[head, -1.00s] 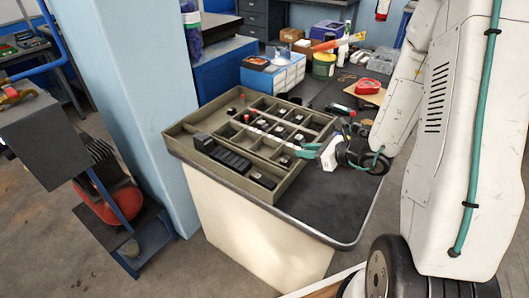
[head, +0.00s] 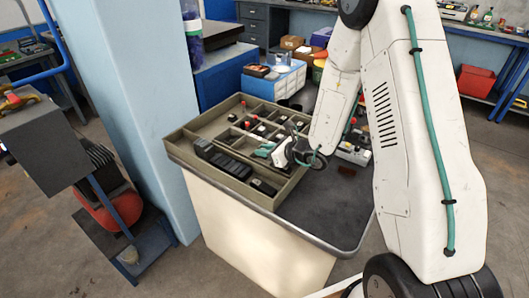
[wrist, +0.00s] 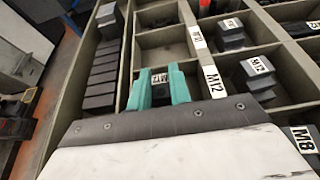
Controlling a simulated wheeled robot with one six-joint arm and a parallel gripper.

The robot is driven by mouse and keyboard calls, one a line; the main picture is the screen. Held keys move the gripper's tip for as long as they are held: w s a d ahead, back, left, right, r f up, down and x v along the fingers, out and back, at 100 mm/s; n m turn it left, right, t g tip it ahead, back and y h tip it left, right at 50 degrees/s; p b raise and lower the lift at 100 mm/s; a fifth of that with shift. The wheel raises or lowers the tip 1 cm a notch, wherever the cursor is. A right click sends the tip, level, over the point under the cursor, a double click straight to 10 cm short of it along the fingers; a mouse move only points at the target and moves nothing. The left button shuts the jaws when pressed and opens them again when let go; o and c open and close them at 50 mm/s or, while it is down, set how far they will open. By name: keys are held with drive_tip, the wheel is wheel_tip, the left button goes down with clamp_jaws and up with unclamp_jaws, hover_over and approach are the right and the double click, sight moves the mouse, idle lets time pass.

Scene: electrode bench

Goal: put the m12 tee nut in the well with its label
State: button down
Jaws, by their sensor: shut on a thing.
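My gripper (wrist: 159,88) has teal fingers shut on a dark tee nut with a white M12 label (wrist: 160,78). Most of the nut is hidden between the fingers. In the head view my gripper (head: 265,151) is over the front part of the divided tray (head: 277,198). In the wrist view a white M12 label (wrist: 213,82) is on a divider just right of the fingers. Another M12 tee nut (wrist: 258,68) sits in the compartment right of that divider. I cannot tell how high the held nut is above the tray floor.
A row of black blocks (wrist: 102,75) lies in the long left compartment. A block labelled M8 (wrist: 302,140) is at the lower right, and another labelled nut (wrist: 230,30) is farther back. Thin divider walls surround the fingers. The bench top (head: 325,210) right of the tray is mostly clear.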

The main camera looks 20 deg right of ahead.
drive_tip(key=shift+f, duration=0.4)
drive_tip(key=shift+f, duration=0.1)
